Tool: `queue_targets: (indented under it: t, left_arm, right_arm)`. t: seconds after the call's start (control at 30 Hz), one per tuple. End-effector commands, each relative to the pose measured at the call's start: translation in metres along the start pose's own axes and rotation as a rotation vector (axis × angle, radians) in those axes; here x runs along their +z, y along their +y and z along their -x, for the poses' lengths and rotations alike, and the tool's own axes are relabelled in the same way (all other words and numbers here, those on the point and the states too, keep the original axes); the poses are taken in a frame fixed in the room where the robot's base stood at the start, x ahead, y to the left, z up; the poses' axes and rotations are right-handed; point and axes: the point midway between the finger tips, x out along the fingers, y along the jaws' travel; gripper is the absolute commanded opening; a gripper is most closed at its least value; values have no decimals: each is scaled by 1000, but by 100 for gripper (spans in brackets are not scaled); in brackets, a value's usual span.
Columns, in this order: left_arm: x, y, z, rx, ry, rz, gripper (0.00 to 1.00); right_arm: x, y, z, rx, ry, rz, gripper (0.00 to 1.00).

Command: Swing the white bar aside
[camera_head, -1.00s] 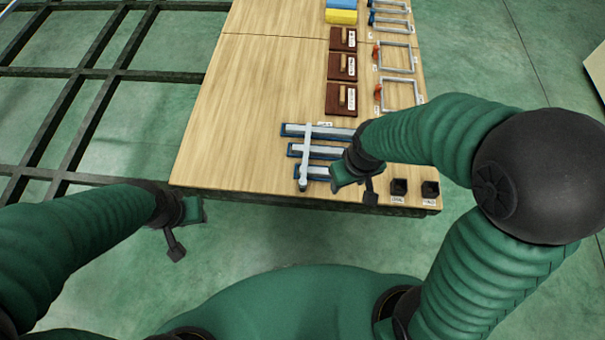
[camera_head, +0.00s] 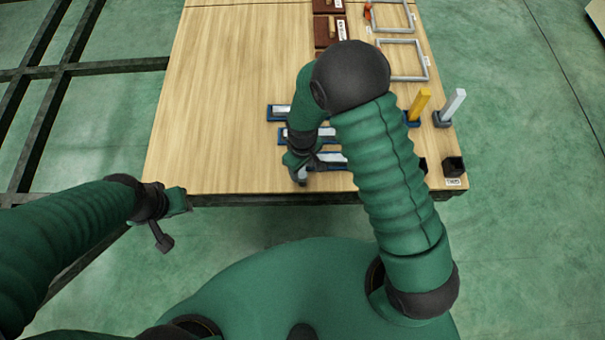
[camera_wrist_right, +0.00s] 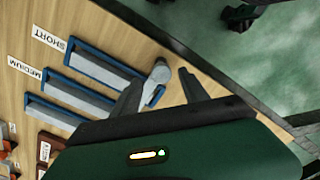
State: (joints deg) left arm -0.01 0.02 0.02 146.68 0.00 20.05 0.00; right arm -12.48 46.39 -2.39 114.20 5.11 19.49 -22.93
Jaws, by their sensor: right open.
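The white bar (camera_wrist_right: 160,72) shows only as a pale rounded end in the right wrist view, between the two fingers of my right gripper (camera_wrist_right: 163,88), which is open. I cannot tell if the fingers touch it. In the head view my right gripper (camera_head: 303,168) is low over the table's front edge at the bar's near end, and my arm hides most of the bar. Blue-edged trays with grey pieces (camera_head: 297,134) lie beside it; labels SHORT and MEDIUM show in the wrist view. My left gripper (camera_head: 172,218) hangs off the table's front left; its jaws are unclear.
The wooden table (camera_head: 220,100) is clear on its left half. A yellow post (camera_head: 420,103) and a white post (camera_head: 453,104) stand at the right, with a black cup (camera_head: 453,167) near the front corner. Grey frames (camera_head: 403,60) and brown blocks (camera_head: 329,28) lie farther back.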

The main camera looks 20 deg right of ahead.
Motion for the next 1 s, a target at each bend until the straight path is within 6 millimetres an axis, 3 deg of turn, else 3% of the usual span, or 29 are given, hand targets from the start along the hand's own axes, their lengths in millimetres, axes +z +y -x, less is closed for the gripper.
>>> queue_targets:
  t: [0.03, 0.13, 0.47, 0.87, 1.0]
  left_arm:
    - [2, 0, -6, 0, 0, 0, 36]
    - [2, 0, -10, 0, 0, 0, 36]
    - [2, 0, -10, 0, 0, 0, 36]
    - [2, 0, -10, 0, 0, 0, 36]
    - [2, 0, -10, 0, 0, 0, 36]
  right_arm:
    - [0, 0, -13, -1, -2, 1, 52]
    - [0, 0, -24, 0, 0, 1, 52]
    - [0, 0, -28, 0, 1, 0, 52]
    - [0, 0, -28, 0, 1, 0, 1]
    - [-1, 0, -28, 0, 2, 0, 0]
